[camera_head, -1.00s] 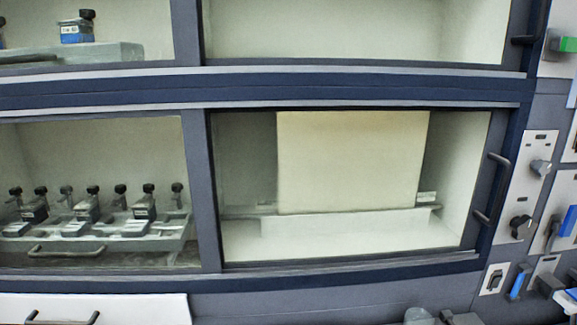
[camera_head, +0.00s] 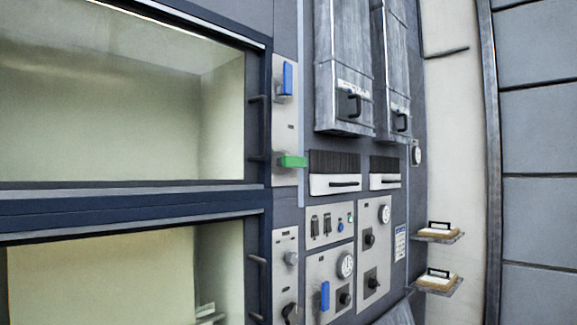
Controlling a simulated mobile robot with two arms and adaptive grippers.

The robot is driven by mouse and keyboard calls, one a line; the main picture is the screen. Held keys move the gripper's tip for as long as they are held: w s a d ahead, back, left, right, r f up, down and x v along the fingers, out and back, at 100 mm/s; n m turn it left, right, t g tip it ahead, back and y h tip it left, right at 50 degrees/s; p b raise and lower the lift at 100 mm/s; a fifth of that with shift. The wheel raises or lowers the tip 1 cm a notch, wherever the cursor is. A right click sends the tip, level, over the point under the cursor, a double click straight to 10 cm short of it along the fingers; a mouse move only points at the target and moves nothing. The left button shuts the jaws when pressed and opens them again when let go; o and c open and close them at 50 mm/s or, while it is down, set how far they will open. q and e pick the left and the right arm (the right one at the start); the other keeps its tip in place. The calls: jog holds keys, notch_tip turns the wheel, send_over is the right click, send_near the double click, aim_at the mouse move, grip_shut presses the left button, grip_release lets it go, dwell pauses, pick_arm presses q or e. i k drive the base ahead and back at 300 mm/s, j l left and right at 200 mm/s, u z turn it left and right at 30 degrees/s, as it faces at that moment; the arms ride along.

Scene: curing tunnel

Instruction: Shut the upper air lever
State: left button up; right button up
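A pale panel (camera_head: 285,130) stands upright just right of the upper window. It carries a blue lever (camera_head: 287,78) near its top, with the handle upright. Lower on the same panel is a green lever (camera_head: 293,161), with the handle lying level and pointing right. Another blue lever (camera_head: 325,296) stands upright on a lower control panel. No readable label shows which of these is the air lever. Neither of my grippers shows in this view.
The upper window (camera_head: 120,100) and its dark handle are at left. Grey hoods (camera_head: 343,70) with black handles stand right of the levers. Below are brush slots, gauges (camera_head: 345,264) and knobs. Two small shelves (camera_head: 438,236) jut from the right wall.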

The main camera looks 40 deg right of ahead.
aim_at(287, 88)
jog(key=z, duration=1.3)
jog(key=i+l+z, duration=0.25)
jog(key=l+z, duration=0.15)
jog(key=i+l+z, duration=0.4)
jog(key=k, duration=0.1)
